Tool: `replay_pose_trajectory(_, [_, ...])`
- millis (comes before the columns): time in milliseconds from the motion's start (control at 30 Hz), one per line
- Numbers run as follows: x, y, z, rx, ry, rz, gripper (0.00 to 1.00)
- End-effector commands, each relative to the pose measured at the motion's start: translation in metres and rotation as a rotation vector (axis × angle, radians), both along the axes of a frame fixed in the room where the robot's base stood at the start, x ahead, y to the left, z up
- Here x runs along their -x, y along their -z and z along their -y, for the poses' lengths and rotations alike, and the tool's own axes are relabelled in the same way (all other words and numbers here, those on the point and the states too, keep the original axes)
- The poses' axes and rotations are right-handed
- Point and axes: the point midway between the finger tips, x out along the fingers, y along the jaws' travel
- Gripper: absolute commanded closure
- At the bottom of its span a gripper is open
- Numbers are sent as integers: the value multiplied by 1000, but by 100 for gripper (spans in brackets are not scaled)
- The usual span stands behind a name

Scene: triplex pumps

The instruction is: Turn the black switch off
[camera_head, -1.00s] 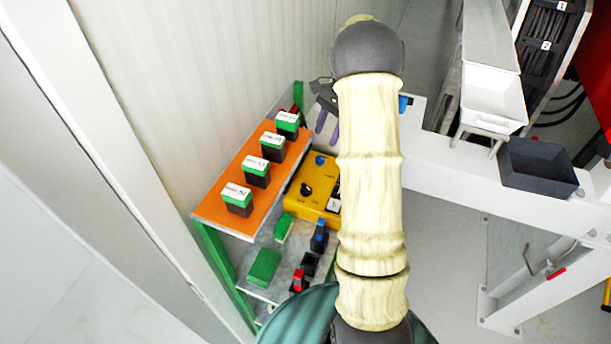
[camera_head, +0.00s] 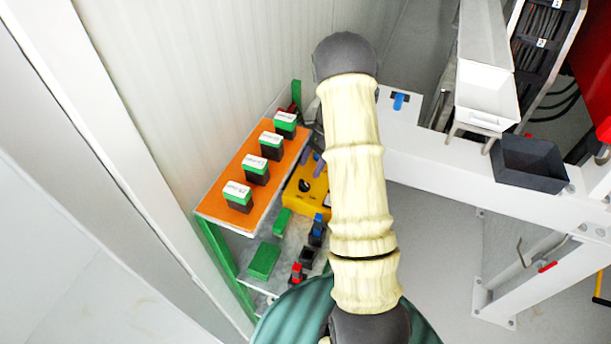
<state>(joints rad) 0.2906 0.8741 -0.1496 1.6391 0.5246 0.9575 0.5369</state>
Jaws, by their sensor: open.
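A yellow control box (camera_head: 300,202) sits on the grey shelf beside the orange board. A black round switch (camera_head: 305,186) is on its top face. My gripper (camera_head: 311,162) is above the far part of the yellow box, with its purplish fingers pointing down towards it. The fingers are apart and nothing shows between them. My arm covers the right side of the box, and the gripper hides its far part. I cannot tell whether the fingers touch the box.
Several green-and-black boxes stand on the orange board (camera_head: 233,217) left of the yellow box. Green blocks (camera_head: 264,261), a blue-topped part (camera_head: 317,229) and a red-topped part (camera_head: 297,272) lie nearer. A corrugated wall rises at left; a white beam (camera_head: 430,160) runs at right.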

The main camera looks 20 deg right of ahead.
Motion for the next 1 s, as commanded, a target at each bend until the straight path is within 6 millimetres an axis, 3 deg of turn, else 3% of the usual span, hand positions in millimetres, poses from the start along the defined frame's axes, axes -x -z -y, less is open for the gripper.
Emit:
replay_pose_trajectory(333, [6,48,-19,-1,0,-3,55])
replay_pose_trajectory(700, [6,55,-22,0,-1,0,55])
replay_pose_trajectory(867, [6,55,-22,0,-1,0,86])
replay_pose_trajectory(1000, [6,55,-22,0,-1,0,86])
